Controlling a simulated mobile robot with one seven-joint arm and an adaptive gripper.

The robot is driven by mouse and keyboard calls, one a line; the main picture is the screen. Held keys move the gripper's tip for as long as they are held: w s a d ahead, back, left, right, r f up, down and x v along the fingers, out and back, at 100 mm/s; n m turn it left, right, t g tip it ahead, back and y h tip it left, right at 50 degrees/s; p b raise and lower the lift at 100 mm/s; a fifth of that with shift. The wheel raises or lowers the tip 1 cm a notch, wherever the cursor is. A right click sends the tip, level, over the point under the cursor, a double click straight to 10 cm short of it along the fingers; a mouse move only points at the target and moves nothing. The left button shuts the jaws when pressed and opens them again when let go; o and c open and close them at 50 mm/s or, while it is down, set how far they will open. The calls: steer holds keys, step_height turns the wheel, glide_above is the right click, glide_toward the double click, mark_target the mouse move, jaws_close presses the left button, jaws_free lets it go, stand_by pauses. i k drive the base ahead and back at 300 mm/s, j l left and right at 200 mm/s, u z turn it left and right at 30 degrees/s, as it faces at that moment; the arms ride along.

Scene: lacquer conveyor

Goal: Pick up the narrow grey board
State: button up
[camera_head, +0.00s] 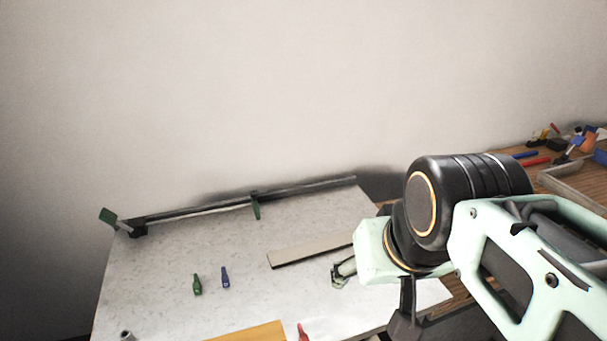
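A narrow grey board (306,251), pale on top with a dark near edge, lies flat on the white speckled tabletop. It runs slightly upward to the right, and its right end meets the outline of my arm, so that end may be partly hidden.
The tabletop (150,285) has a dark rail (240,202) along its back. A yellow-orange board (250,333) and a red piece (302,333) are at the front. A cluttered wooden bench (515,172) stands right.

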mark_target(305, 252)
steer(key=i+l+u, duration=0.15)
steer(key=u, duration=0.3)
steer(key=i+l+u, duration=0.15)
steer(key=l+u, duration=0.55)
steer(key=u, duration=0.15)
steer(key=i, duration=0.05)
